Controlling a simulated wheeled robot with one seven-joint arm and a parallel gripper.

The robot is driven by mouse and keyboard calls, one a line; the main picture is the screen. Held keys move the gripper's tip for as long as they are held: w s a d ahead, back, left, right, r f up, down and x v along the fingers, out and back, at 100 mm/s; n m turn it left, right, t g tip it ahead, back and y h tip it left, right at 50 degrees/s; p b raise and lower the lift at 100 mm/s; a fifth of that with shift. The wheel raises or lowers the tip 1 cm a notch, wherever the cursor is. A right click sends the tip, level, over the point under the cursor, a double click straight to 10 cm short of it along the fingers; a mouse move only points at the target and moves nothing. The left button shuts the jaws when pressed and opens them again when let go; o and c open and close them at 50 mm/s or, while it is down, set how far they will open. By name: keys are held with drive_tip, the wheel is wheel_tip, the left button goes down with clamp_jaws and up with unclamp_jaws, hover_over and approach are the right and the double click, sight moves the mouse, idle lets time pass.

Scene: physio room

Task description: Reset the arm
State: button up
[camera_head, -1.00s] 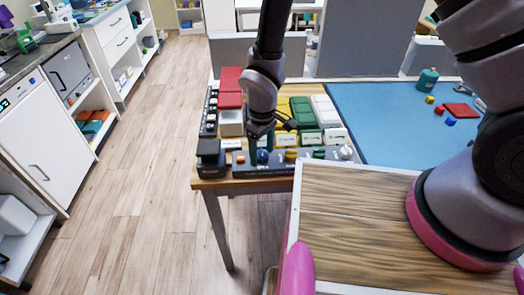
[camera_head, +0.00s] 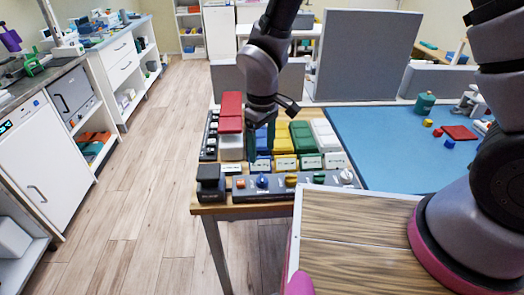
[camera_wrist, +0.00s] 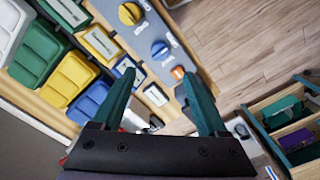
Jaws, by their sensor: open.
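My arm hangs down from the top of the head view, over the left part of the table (camera_head: 210,212). My gripper (camera_head: 262,140) is above the row of coloured bins. In the wrist view my gripper (camera_wrist: 160,95) shows two green fingers spread apart with nothing between them. Below it are a grey panel (camera_wrist: 180,60) with round knobs and several labelled bins. A blue knob (camera_head: 262,181) and a yellow knob (camera_head: 291,180) sit on that panel in the head view.
Red (camera_head: 231,105), yellow (camera_head: 283,138), green (camera_head: 302,137) and white bins stand behind the panel. A blue mat (camera_head: 370,140) with small blocks and a green bottle (camera_head: 425,103) lies to the right. A grey divider (camera_head: 362,55) stands behind. Open floor (camera_head: 150,170) lies left.

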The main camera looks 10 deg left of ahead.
drive_tip(key=w+d+r+m+t+y, duration=0.1)
drive_tip(key=w+d+r+m, duration=0.35)
drive_tip(key=d+r, duration=0.45)
drive_tip(key=w+d+r+m+t+y, duration=0.1)
drive_tip(key=w+d+r+m, duration=0.35)
drive_tip(key=r, duration=0.65)
drive_tip(key=s+d+r+m+t, duration=0.2)
drive_tip(key=s+d+r+m, duration=0.1)
drive_tip(key=d+r, duration=0.4)
drive_tip(key=s+d+r+m+t, duration=0.3)
drive_tip(key=d+r, duration=0.5)
drive_tip(key=d, duration=0.5)
drive_tip(key=s+m, duration=0.1)
drive_tip(key=s, duration=0.1)
drive_tip(key=shift+s+d, duration=0.3)
drive_tip(key=shift+s, duration=0.05)
drive_tip(key=shift+r, duration=0.1)
